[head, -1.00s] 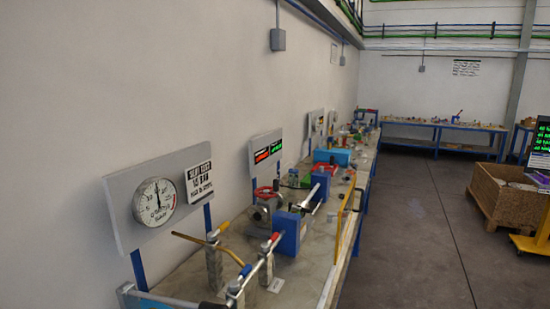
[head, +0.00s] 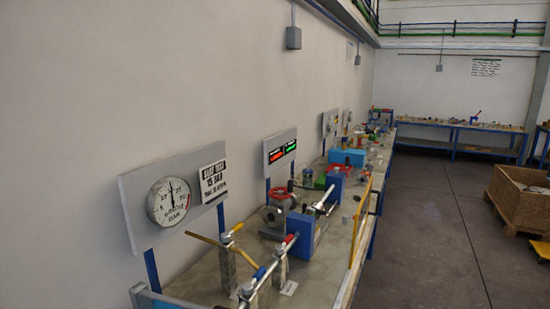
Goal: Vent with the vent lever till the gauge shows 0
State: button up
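A round white pressure gauge (head: 168,201) is mounted on a grey panel (head: 133,215) at the left, above the bench. Its needle points close to straight up; the scale is too small to read. Below it are small valve levers on pipework: a yellow-ended one (head: 237,229), a red-ended one (head: 288,240) and a blue-ended one (head: 260,272). I cannot tell which is the vent lever. My gripper is not in view.
The long bench (head: 200,275) runs along the left wall. It carries a red handwheel (head: 280,193), a blue block (head: 302,232) with a silver bar and a yellow rail (head: 359,222). The floor (head: 435,235) to the right is clear up to a wooden crate (head: 518,200).

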aim_at(286, 243)
jog(key=i+l+u, duration=0.1)
jog(key=i+l, duration=0.15)
jog(key=i+l+u, duration=0.1)
jog(key=l, duration=0.3)
jog(key=i+l, duration=0.3)
jog(key=i+l+u, duration=0.15)
jog(key=l, duration=0.3)
jog(key=i+l+u, duration=0.1)
jog(key=i+l, duration=0.2)
jog(key=l, duration=0.1)
